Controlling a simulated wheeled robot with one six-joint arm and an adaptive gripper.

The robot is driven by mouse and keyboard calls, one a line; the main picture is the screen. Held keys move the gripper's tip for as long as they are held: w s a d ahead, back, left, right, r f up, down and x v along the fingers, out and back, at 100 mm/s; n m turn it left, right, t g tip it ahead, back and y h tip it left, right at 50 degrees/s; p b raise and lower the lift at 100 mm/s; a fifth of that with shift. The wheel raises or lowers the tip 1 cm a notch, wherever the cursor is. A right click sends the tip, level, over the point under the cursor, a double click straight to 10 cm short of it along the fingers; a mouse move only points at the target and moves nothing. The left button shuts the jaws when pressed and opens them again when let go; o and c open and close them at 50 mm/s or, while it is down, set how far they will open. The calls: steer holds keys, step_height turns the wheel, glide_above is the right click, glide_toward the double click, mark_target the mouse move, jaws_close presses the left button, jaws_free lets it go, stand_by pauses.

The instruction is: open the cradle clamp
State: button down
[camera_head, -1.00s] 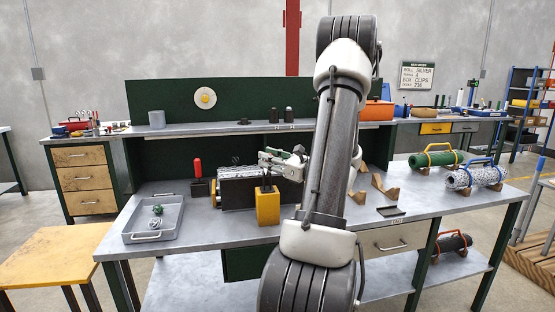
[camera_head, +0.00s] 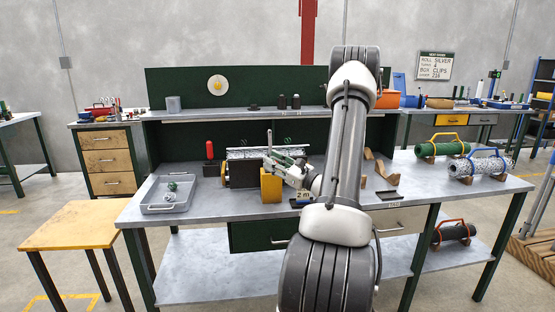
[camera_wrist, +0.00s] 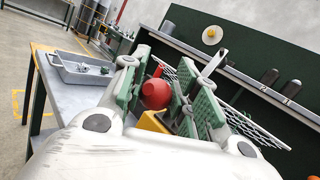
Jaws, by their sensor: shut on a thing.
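The cradle (camera_head: 242,174) is a dark block on the workbench with a roll of silver mesh (camera_head: 250,153) along its top. The mesh also shows in the wrist view (camera_wrist: 245,122). A yellow block (camera_head: 271,187) stands at its front right. My gripper (camera_head: 277,161) reaches in from the right at the cradle's right end. In the wrist view its green-padded fingers (camera_wrist: 163,97) are around a round red knob (camera_wrist: 155,94), seemingly the clamp's handle end. A pale upright bar (camera_head: 269,140) stands by the fingertips. The fingers hide the knob and clamp joint from the head view.
An upright red handle (camera_head: 209,150) stands left of the cradle. A grey tray (camera_head: 168,193) with small parts lies further left. Wooden cradles (camera_head: 386,170) stand to the right. A shelf (camera_head: 240,111) runs behind. The bench front is mostly clear.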

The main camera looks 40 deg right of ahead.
steer(key=shift+s+a+f+n+t+y, duration=0.15)
steer(key=shift+f+n, duration=0.1)
steer(key=shift+f, duration=0.15)
steer(key=shift+w+a+f+n+t+y, duration=0.15)
steer(key=shift+f+n, duration=0.1)
steer(key=shift+f, duration=0.15)
steer(key=shift+s+d, duration=0.1)
steer(key=shift+s, duration=0.05)
steer(key=c, duration=1.1)
jaws_free()
steer(key=shift+f, duration=0.1)
steer(key=shift+c, duration=0.2)
steer(key=shift+d, duration=0.1)
steer(key=v, duration=1.1)
steer(key=shift+s, duration=0.35)
steer(key=shift+d, duration=0.1)
